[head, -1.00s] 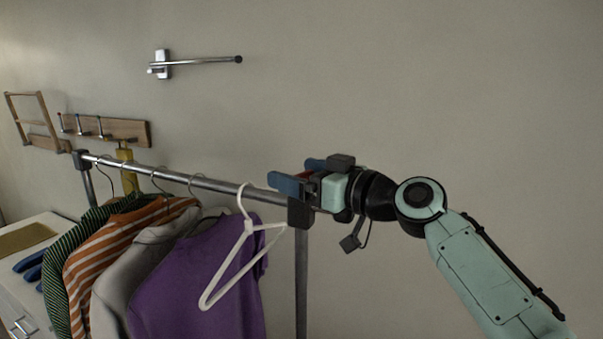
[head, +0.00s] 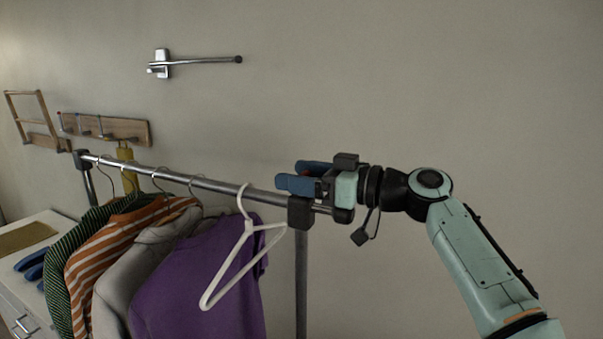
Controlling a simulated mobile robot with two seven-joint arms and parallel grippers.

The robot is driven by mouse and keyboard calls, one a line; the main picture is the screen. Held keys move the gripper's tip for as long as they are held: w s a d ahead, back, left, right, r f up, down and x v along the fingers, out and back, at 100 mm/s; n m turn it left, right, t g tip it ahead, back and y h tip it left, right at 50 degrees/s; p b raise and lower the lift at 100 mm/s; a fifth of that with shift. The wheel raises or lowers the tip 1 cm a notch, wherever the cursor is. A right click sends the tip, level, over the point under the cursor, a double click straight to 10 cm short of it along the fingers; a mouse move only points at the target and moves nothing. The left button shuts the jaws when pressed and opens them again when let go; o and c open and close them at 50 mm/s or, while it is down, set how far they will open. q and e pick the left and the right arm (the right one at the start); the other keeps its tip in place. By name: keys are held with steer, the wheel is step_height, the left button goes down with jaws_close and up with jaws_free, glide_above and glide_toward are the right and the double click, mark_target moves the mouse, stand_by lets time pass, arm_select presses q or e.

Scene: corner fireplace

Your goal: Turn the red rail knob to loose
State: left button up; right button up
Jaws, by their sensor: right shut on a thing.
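The chrome clothes rail (head: 220,186) runs from the back left to a black end bracket (head: 300,212). My right gripper (head: 305,176) is at this right end, just above the bracket, with its blue fingers pointing left. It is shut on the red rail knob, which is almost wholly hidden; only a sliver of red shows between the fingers. The knob's setting cannot be read. My left gripper is not in view.
Several garments hang on the rail, the nearest a purple shirt (head: 195,285). A bare white hanger (head: 228,265) hangs close to the bracket. A wall rod (head: 205,60) and a peg board (head: 130,130) are behind. The wall at right is clear.

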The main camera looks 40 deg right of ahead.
steer(key=o, duration=1)
steer(key=shift+c, duration=0.2)
steer(key=shift+s+d, duration=0.25)
steer(key=shift+s, duration=0.2)
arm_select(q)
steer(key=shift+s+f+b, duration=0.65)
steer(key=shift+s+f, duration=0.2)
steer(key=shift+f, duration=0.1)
arm_select(e)
steer(key=v, duration=1.2)
steer(key=shift+s, duration=0.15)
steer(key=shift+d+f, duration=0.1)
